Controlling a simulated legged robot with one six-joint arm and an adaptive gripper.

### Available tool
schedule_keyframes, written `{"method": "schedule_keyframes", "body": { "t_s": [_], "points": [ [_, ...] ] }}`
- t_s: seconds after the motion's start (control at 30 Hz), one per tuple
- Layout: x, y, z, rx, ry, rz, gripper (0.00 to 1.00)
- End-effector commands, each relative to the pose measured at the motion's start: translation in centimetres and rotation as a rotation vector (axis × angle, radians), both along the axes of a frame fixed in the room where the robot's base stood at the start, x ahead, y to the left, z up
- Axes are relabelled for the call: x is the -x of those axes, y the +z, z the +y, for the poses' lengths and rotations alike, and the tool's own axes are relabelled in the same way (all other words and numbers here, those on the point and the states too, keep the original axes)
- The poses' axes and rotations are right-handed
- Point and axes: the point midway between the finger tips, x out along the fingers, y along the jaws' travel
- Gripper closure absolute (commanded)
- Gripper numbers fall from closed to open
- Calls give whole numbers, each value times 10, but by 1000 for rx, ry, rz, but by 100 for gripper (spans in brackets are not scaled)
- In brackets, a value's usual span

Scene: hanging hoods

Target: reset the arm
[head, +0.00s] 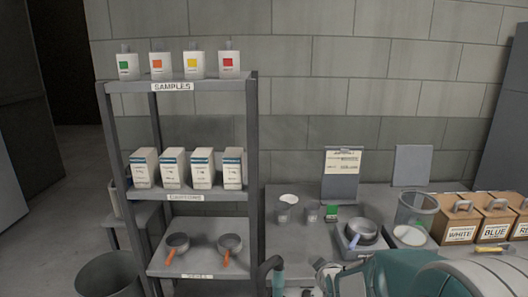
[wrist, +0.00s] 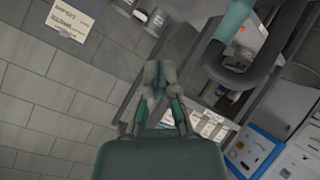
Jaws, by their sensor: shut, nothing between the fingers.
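My gripper (wrist: 158,76) shows in the wrist view, with its dark grey and teal fingers drawn together and nothing between them. It appears in front of the wall and the shelf, clear of both as far as I can tell. In the head view my teal and grey arm fills part of the bottom right, over the front of the counter. I cannot make out the fingertips there.
A grey shelf rack (head: 252,150) holds sample jars, white cartons (head: 202,168) and two orange-handled pans (head: 229,248). Right of it, a counter (head: 385,195) carries a pot (head: 361,232), a clear bin (head: 416,210) and labelled boxes (head: 458,219). A dark bin (head: 108,275) stands lower left.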

Motion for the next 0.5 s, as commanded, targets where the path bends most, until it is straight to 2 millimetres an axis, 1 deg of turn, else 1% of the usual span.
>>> {"method": "schedule_keyframes", "body": {
  "t_s": [0.03, 0.17, 0.2, 0.37, 0.4, 0.47, 0.5],
  "points": [
    [11, 15, 0, -31, -20, 19, 100],
    [43, 40, 0, -112, -78, 92, 100],
    [54, 47, -1, -137, -97, 113, 100],
    [101, 71, -1, -230, -180, 204, 100],
    [114, 76, -1, -253, -203, 227, 100],
    [134, 83, -1, -285, -236, 258, 100],
    [147, 87, -1, -305, -259, 280, 100]
  ]
}}
